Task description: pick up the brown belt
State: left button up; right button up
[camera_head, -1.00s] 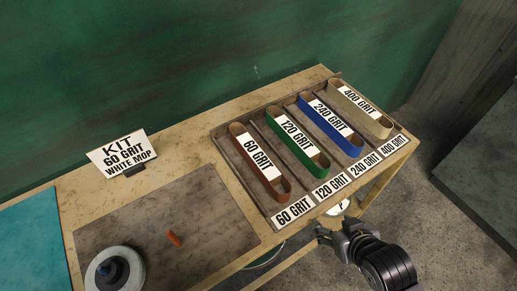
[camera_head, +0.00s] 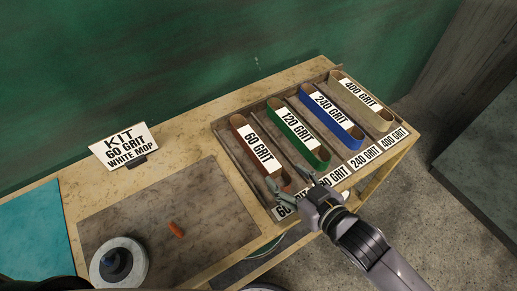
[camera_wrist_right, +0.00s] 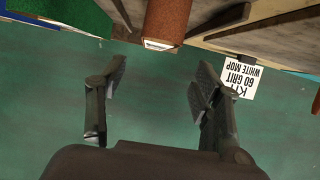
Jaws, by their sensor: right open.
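The brown belt (camera_head: 247,139), labelled 60 GRIT, lies in the leftmost compartment of the divided tray (camera_head: 226,146). My right gripper (camera_head: 289,186) is open and empty at the tray's front edge, by the near end of the brown belt. In the right wrist view the brown belt's end (camera_wrist_right: 166,22) shows above and between the open fingers (camera_wrist_right: 157,82), apart from them. My left gripper is not in view.
A green belt (camera_head: 292,127), a blue belt (camera_head: 326,108) and a tan belt (camera_head: 352,91) lie in the other compartments. A kit sign (camera_head: 124,146), an orange piece (camera_head: 176,229) and a white mop wheel (camera_head: 137,259) are on the bench to the left.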

aim_at(265, 155)
jog(key=p+x, duration=0.1)
jog(key=x, duration=0.6)
jog(key=shift+w+a+f+p, duration=0.1)
jog(key=shift+w+a+p, duration=0.2)
jog(key=shift+w, duration=0.25)
jog(key=p+x, duration=0.1)
jog(key=x, duration=0.2)
jog(key=shift+w, duration=0.25)
jog(key=shift+w+a+f, duration=0.25)
jog(key=shift+w+f, duration=0.05)
jog(key=shift+s, duration=0.1)
jog(key=shift+c, duration=0.6)
jog(key=c, duration=1.2)
jog(key=shift+r, duration=0.1)
jog(key=shift+c, duration=0.4)
